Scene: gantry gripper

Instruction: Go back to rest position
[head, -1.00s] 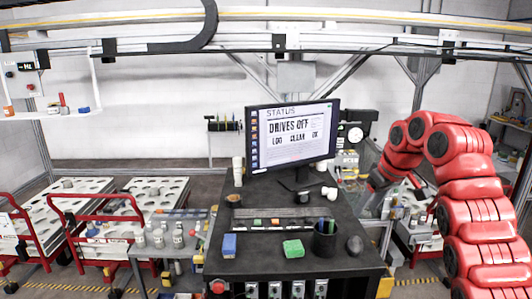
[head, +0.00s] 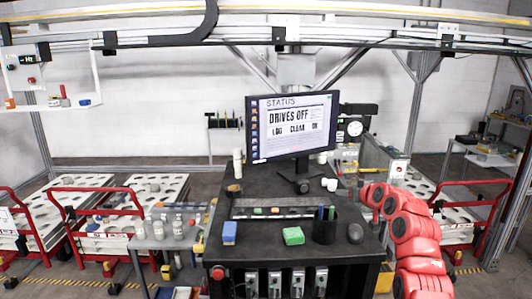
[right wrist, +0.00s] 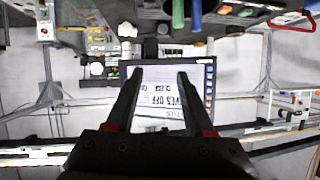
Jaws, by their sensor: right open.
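My red right arm (head: 408,235) stands at the right of the dark console in the head view. It is folded low, with its front end beside the console's right edge. In the right wrist view my right gripper (right wrist: 160,74) has its two dark fingers apart with nothing between them. Behind the fingers, the status monitor (right wrist: 166,92) shows upside down. My left gripper and left arm are not in view.
The dark console (head: 268,257) bears the monitor (head: 290,128), a blue block (head: 229,233), a green block (head: 293,236), a pen cup (head: 325,231) and a dark round object (head: 355,233). Red-handled carts (head: 98,222) stand left. A gantry rail (head: 330,30) runs overhead.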

